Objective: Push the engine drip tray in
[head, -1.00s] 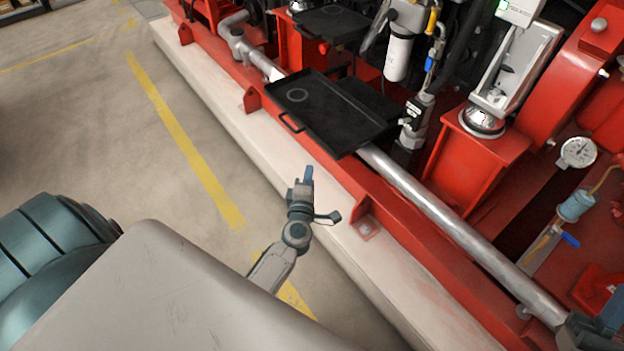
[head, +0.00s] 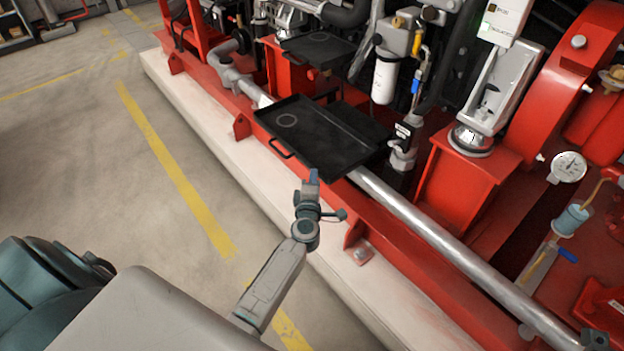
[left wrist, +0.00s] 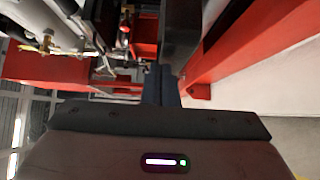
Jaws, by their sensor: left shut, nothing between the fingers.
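A black drip tray (head: 325,135) with a raised rim and a loop handle on its front sticks out from the engine, over the silver pipe and the red base rail. My left gripper (head: 313,178) is shut and empty. It appears just in front of the tray's near side, a little right of the handle, and looks apart from it. In the left wrist view its fingers (left wrist: 161,84) point at a dark strip (left wrist: 181,38), likely the tray's edge; contact cannot be told. A small dark piece at the head view's bottom right corner may be my right gripper (head: 595,340); its fingers cannot be made out.
A second black tray (head: 318,48) sits farther back. The silver pipe (head: 440,235) runs along the red base rail. A red bracket (head: 357,240) stands right of my left gripper. The pale plinth (head: 215,135) and open floor (head: 80,160) lie left.

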